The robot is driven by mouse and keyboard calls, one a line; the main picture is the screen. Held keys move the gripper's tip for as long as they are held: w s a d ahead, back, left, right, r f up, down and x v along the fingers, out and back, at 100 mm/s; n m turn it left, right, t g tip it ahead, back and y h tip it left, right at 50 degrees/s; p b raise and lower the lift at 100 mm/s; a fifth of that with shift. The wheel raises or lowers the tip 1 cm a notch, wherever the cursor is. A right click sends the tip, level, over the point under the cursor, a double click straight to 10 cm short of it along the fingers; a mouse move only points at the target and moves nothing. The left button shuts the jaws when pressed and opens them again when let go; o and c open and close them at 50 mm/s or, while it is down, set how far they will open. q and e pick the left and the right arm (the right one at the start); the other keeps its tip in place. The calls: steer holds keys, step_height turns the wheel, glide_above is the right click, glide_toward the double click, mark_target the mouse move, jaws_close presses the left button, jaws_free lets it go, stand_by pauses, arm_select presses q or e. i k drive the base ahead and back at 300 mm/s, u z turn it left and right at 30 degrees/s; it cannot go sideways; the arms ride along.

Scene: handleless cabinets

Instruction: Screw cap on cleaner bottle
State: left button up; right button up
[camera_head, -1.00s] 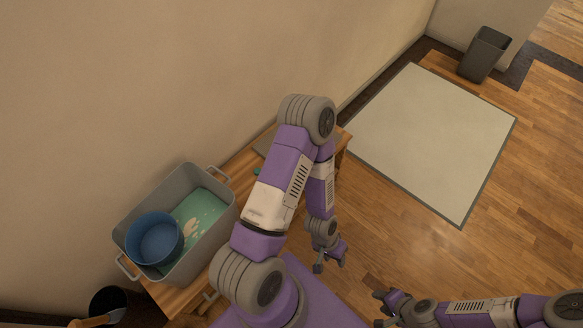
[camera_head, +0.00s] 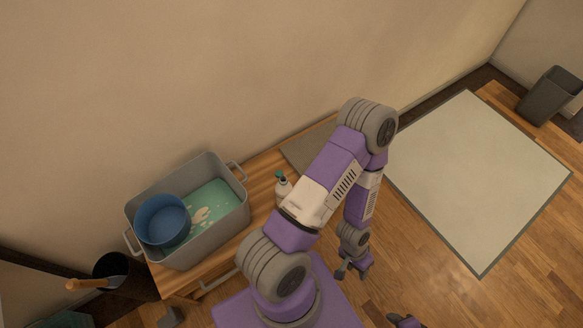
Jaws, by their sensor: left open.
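A small white bottle (camera_head: 283,191) with a green top (camera_head: 280,175) stands on the wooden table, just left of my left arm, which hides part of it. I cannot tell whether the green top is a cap on the bottle or something behind it. My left gripper (camera_head: 352,272) hangs open and empty over the floor beyond the table's right side, apart from the bottle. My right gripper (camera_head: 403,321) shows only in part at the bottom edge, and its jaws cannot be made out.
A grey tub (camera_head: 207,233) with a blue bucket (camera_head: 162,220) and greenish contents stands on the wooden table (camera_head: 262,172). A grey mat (camera_head: 303,152) lies at the table's far end. A pale rug (camera_head: 480,170) and a grey bin (camera_head: 549,95) are on the floor at right.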

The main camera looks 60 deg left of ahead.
mark_target(282, 188)
steer(key=i, duration=1.4)
steer(key=u, duration=2.6)
